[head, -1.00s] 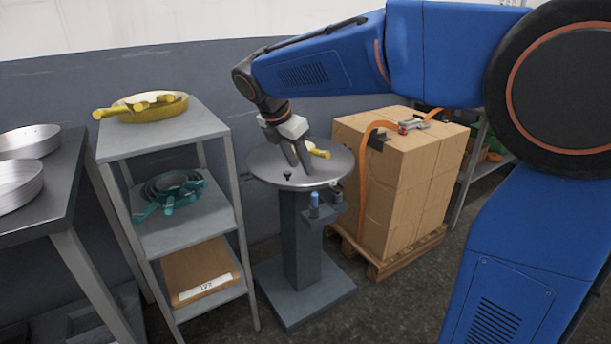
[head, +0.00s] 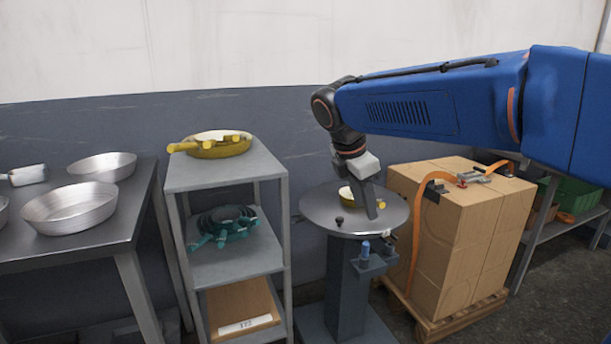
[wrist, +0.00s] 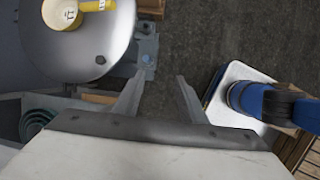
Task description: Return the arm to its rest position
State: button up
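My gripper (head: 370,205) points down in front of the round metal table (head: 320,210) in the head view. In the wrist view its two fingers (wrist: 160,97) are apart, with only floor and part of the table's stand between them. My blue arm reaches in from the right, raised above the boxes.
Stacked cartons (head: 468,225) on a pallet stand right of the round table. A dark table (head: 40,245) with metal pans (head: 70,210) is far left.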

jog(key=s+d+f+m+t+y, duration=0.1)
jog(key=s+d+f+m, duration=0.2)
jog(key=s+f+m, duration=0.2)
jog(key=s+d+f+m+y, duration=0.1)
jog(key=s+d+f+m, duration=0.3)
jog(key=s+m, duration=0.5)
jog(key=s+d+f+m+t+y, duration=0.1)
jog(key=s+d+f+m, duration=0.3)
jog(key=s, duration=0.8)
notch_tip(320, 180, down, 2)
jog(key=m, duration=0.3)
jog(key=shift+f+t+y, duration=0.2)
jog(key=shift+t+y, duration=0.1)
jog(key=shift+o, duration=0.2)
